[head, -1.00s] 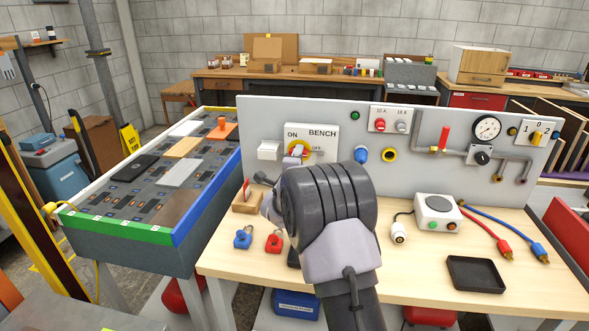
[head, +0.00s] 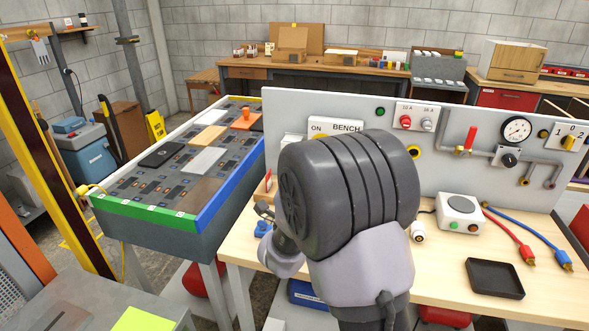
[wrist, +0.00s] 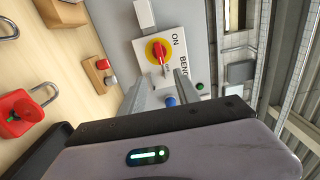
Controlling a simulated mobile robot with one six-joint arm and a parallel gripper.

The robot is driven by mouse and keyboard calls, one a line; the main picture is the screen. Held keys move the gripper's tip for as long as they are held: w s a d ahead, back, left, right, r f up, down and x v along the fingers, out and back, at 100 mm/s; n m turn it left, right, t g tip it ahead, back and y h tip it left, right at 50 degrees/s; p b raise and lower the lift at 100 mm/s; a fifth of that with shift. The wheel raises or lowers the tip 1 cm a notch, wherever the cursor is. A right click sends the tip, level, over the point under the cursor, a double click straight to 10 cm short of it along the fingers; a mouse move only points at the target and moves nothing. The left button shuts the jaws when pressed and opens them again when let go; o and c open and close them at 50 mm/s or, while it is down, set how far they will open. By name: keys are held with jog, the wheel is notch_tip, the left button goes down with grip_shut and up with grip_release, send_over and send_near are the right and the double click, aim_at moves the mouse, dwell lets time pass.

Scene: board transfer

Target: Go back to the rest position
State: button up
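My gripper (wrist: 160,88) is open and empty in the wrist view, with bench panel showing between its two fingers. Beyond the fingertips is the rotary switch (wrist: 157,50), a red handle on a yellow disc. It sits on a white plate marked ON and BENCH (head: 345,127). The gripper is apart from the switch. In the head view my dark wrist hides most of the switch plate and the switch.
The grey upright panel (head: 470,115) carries a gauge (head: 517,130) and pipes. On the bench are a red padlock (wrist: 18,113), a wooden block (wrist: 98,76), a white box (head: 459,213), red and blue leads (head: 512,236) and a black tray (head: 495,277). A board table (head: 180,238) stands left.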

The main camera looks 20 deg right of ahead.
jog(key=s+a+r+n+g+y, duration=0.2)
jog(key=s+a+r+n+y, duration=0.4)
jog(key=s+a+n+y, duration=0.35)
jog(key=s+a+f+n+g, duration=0.1)
jog(key=s+a+n+g, duration=0.1)
jog(key=s, duration=0.6)
jog(key=s+a+f+n+g+y, duration=0.1)
jog(key=s+a+f+n+g, duration=0.1)
jog(key=s+n, duration=0.3)
jog(key=s+a+f+n+g+y, duration=0.1)
jog(key=s+a+n+g, duration=0.1)
jog(key=s, duration=1.1)
jog(key=shift+a+f+n+g, duration=0.15)
jog(key=shift+a+n+g, duration=0.15)
jog(key=shift+n+g, duration=0.55)
